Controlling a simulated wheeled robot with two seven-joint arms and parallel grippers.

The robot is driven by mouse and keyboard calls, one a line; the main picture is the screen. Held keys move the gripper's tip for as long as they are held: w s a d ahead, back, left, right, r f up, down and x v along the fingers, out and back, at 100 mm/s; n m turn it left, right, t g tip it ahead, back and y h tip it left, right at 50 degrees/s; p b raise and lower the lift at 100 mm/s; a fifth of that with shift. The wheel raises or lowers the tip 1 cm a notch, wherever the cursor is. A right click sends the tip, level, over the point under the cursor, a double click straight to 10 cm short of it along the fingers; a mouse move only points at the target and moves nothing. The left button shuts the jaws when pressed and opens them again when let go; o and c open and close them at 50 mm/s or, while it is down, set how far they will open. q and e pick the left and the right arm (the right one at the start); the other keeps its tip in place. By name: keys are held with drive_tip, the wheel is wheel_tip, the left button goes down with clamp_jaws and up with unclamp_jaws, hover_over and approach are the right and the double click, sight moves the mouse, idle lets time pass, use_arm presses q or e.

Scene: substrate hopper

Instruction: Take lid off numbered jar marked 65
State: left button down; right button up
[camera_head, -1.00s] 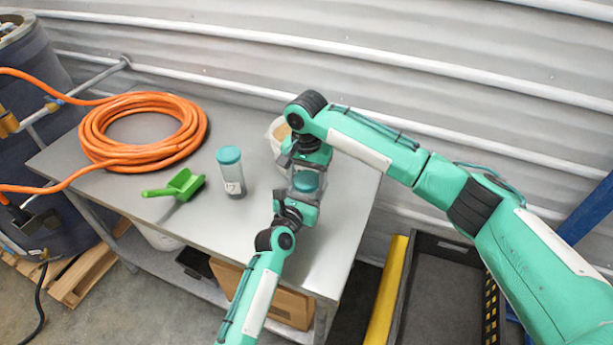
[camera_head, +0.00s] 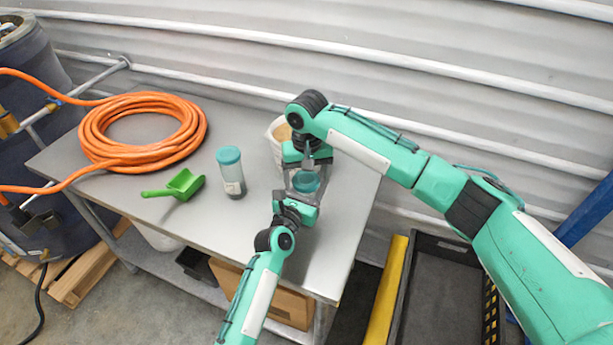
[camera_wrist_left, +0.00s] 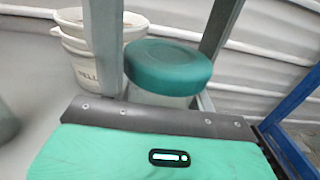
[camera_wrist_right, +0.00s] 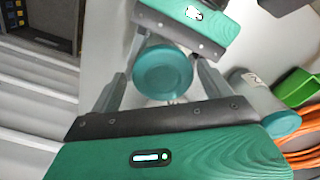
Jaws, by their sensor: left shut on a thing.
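A clear jar (camera_wrist_left: 158,98) with a teal lid (camera_wrist_left: 168,66) stands near the right end of the metal table, between my grippers. My left gripper (camera_head: 303,193) is shut on the jar's body from the near side, below the lid. My right gripper (camera_head: 307,170) reaches in from the far side; its fingers stand open on both sides of the lid (camera_wrist_right: 163,72), with a gap visible in the right wrist view. The lid sits on the jar. A second teal-lidded jar (camera_head: 232,177) with a numbered label stands to the left; its number is too small to read.
A green scoop (camera_head: 178,187) and a coiled orange hose (camera_head: 100,140) lie on the table (camera_head: 160,215) to the left. White buckets (camera_wrist_left: 75,55) stand behind my right gripper. A corrugated wall (camera_head: 400,60) closes the back. The front middle of the table is clear.

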drive_tip(key=shift+a, duration=0.15)
wheel_tip(320, 180, up, 4)
drive_tip(key=shift+s+r, duration=0.1)
drive_tip(key=shift+r, duration=0.1)
drive_tip(key=shift+c, duration=0.3)
wheel_tip(320, 180, up, 2)
drive_tip(key=shift+r+m, duration=0.1)
drive_tip(key=shift+m, duration=0.5)
drive_tip(key=shift+r+m, duration=0.4)
drive_tip(key=shift+r, duration=0.1)
drive_tip(key=shift+f, duration=3.85)
drive_tip(key=c, duration=1)
drive_tip(key=o, duration=1.1)
